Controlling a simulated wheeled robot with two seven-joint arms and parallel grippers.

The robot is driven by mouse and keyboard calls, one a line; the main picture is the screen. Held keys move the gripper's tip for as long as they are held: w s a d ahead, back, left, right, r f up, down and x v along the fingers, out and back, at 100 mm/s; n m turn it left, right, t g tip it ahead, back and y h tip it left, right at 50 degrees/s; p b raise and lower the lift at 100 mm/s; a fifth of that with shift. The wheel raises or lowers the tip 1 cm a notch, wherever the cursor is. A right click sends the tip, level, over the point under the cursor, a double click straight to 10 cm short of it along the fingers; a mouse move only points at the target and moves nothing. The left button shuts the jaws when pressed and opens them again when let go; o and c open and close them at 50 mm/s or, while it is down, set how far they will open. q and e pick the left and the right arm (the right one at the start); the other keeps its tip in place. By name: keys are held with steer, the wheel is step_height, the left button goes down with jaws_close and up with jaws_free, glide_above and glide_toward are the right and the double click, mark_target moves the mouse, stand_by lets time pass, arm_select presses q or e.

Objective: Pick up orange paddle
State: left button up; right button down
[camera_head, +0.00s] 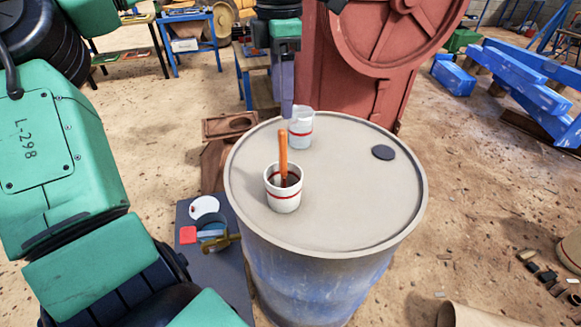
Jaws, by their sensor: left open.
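The orange paddle (283,152) stands nearly upright in a white cup with a red band (284,200). Its lower end is hidden inside the cup, which has dark contents. The cup stands on the left part of a drum top (350,215). My left gripper (287,108) points down from the top of the view, above and behind the paddle, apart from it in the picture. It is open and seen nearly edge-on, with nothing visible between its fingers. My right gripper is not in view.
A second white cup (301,130) stands behind the first, close to the left gripper's tip. A dark round cap (383,152) lies on the drum. A large red machine (360,75) stands behind. A low dark stand (225,265) holds small items at left.

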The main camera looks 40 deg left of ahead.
arm_select(q)
glide_toward(282, 155)
steer(key=shift+w+a+f, duration=0.2)
steer(key=shift+w+f, duration=0.45)
steer(key=f+p, duration=0.1)
steer(key=f, duration=0.4)
steer(key=f+p, duration=0.1)
steer(key=f, duration=0.4)
steer(key=shift+s+a, duration=0.15)
steer(key=shift+a, duration=0.05)
jaws_close()
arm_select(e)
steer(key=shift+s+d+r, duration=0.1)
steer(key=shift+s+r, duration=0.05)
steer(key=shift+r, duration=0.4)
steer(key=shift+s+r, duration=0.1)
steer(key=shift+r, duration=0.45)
